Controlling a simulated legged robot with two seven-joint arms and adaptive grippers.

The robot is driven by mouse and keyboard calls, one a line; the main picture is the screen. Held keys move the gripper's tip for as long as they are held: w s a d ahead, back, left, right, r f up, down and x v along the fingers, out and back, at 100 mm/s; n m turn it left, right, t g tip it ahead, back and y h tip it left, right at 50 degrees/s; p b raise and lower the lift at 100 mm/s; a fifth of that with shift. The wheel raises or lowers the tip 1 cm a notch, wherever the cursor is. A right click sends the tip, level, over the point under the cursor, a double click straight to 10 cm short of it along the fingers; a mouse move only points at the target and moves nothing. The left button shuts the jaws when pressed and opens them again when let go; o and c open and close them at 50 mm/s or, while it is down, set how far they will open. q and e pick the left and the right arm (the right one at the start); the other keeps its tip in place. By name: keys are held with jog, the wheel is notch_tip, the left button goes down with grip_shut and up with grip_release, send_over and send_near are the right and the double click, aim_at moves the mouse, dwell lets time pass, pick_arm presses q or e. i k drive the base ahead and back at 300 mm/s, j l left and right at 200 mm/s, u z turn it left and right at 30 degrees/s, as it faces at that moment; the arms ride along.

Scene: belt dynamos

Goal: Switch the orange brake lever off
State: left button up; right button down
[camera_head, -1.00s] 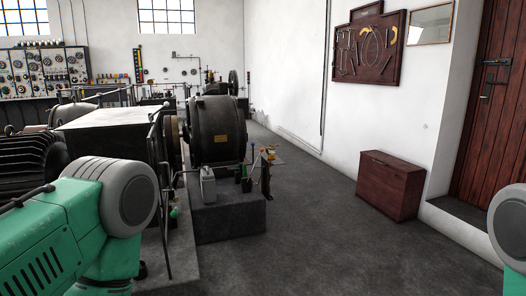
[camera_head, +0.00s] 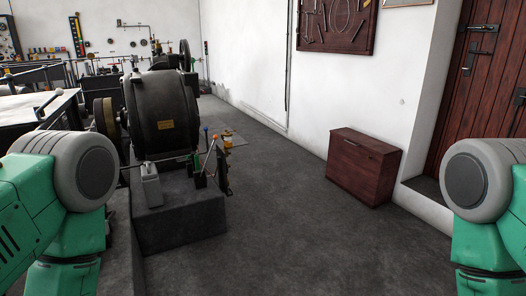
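A small group of levers stands on the right side of the dark dynamo (camera_head: 165,115), ahead and left of centre. One thin lever (camera_head: 210,155) leans to the right and has an orange-red tip. It appears to be the orange brake lever, but it is too small to tell its setting. A lever with a blue knob (camera_head: 206,130) stands just left of it. A yellow-orange fitting (camera_head: 228,142) is to its right. Only green and grey links of my two arms show, at the lower left and right edges. Neither gripper is in view.
The dynamo sits on a dark plinth (camera_head: 180,220). A brown wooden chest (camera_head: 363,167) stands by the right wall, near a wooden door (camera_head: 490,80) with a step. The grey floor (camera_head: 290,235) between plinth and chest is clear. More machinery fills the left.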

aim_at(215, 136)
jog(key=i+u, duration=0.15)
jog(key=i, duration=0.3)
jog(key=i+l+u, duration=0.15)
jog(key=i, duration=0.3)
jog(key=i+l+u, duration=0.2)
jog(key=i, duration=0.25)
jog(key=i+l+u, duration=0.15)
jog(key=i, duration=0.3)
jog(key=i+l+u, duration=1.15)
jog(key=l+u, duration=0.25)
